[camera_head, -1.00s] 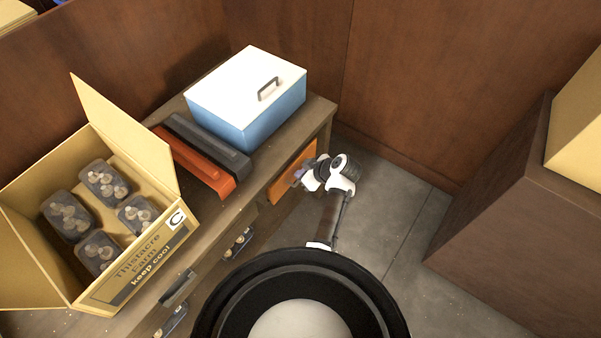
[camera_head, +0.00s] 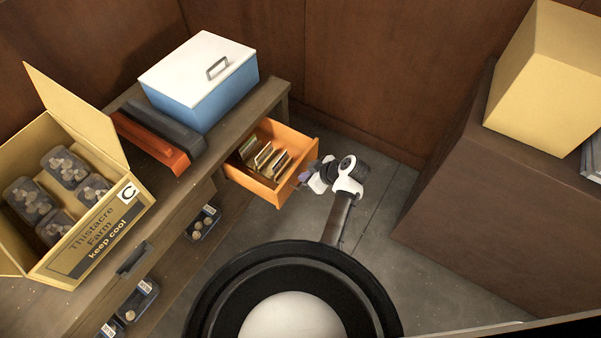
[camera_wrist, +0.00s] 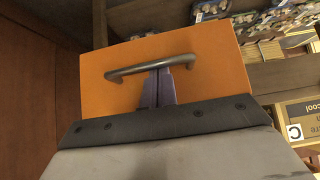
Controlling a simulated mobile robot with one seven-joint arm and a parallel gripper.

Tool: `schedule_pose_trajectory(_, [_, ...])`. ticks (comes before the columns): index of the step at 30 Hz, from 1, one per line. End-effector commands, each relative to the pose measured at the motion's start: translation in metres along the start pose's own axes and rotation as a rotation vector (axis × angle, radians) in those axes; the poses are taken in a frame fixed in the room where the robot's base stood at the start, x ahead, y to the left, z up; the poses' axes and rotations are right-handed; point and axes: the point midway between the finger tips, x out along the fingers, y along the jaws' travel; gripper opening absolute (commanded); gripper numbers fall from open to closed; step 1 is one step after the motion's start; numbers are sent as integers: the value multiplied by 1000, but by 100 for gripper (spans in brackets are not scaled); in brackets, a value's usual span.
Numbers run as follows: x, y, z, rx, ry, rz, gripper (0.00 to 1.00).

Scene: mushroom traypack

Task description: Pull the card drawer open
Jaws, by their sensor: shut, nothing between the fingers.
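The orange card drawer (camera_head: 306,158) stands pulled out from the right end of the wooden bench in the head view. Several upright cards (camera_head: 264,158) show inside it. In the wrist view its orange front (camera_wrist: 215,60) fills the middle, with a grey bar handle (camera_wrist: 150,68) across it. My gripper (camera_wrist: 157,75) is shut, its purple fingers at the handle's middle, their tips reaching behind the bar. In the head view my gripper (camera_head: 304,176) is at the drawer's front; the handle is hidden there.
A blue box with white lid (camera_head: 200,85) and orange and dark long cases (camera_head: 150,140) stand on the bench (camera_head: 270,95). An open carton (camera_head: 110,235) holds mushroom trays. A brown cabinet (camera_head: 500,200) stands right; bare floor (camera_head: 390,210) lies between.

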Motion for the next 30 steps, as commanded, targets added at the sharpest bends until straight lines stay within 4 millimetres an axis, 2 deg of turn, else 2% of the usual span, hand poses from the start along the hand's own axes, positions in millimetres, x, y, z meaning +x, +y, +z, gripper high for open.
schedule_pose_trajectory(12, [-19, 0, 21, 0, -1, 1, 0])
schedule_pose_trajectory(30, [-21, 0, 21, 0, -1, 0, 0])
